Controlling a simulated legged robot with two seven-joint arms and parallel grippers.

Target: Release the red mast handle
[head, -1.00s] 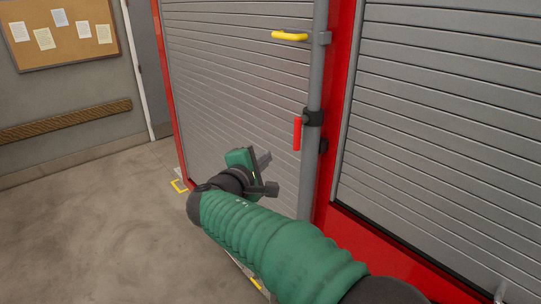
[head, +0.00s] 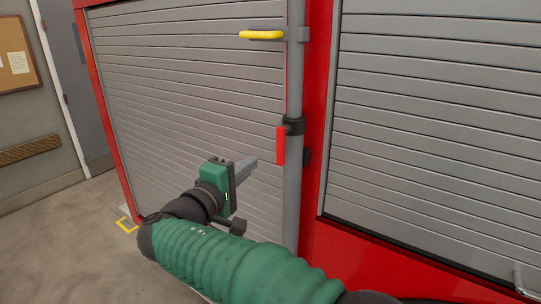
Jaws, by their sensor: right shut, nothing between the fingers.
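The red mast handle (head: 281,146) hangs down from a black clamp (head: 293,126) on the grey vertical mast (head: 294,200). My right gripper (head: 250,162) is to the left of the handle and slightly lower in the picture, with its grey fingers pointing toward it. The fingers are together with nothing between them. A gap shows between the fingertips and the handle, and they look apart. My left gripper is not in view.
A yellow lever (head: 260,35) sticks out left from the upper mast. Grey roller shutters (head: 430,120) and red frame panels stand behind the mast. A black fitting (head: 306,156) is on the mast's right. Open floor (head: 75,240) lies at left.

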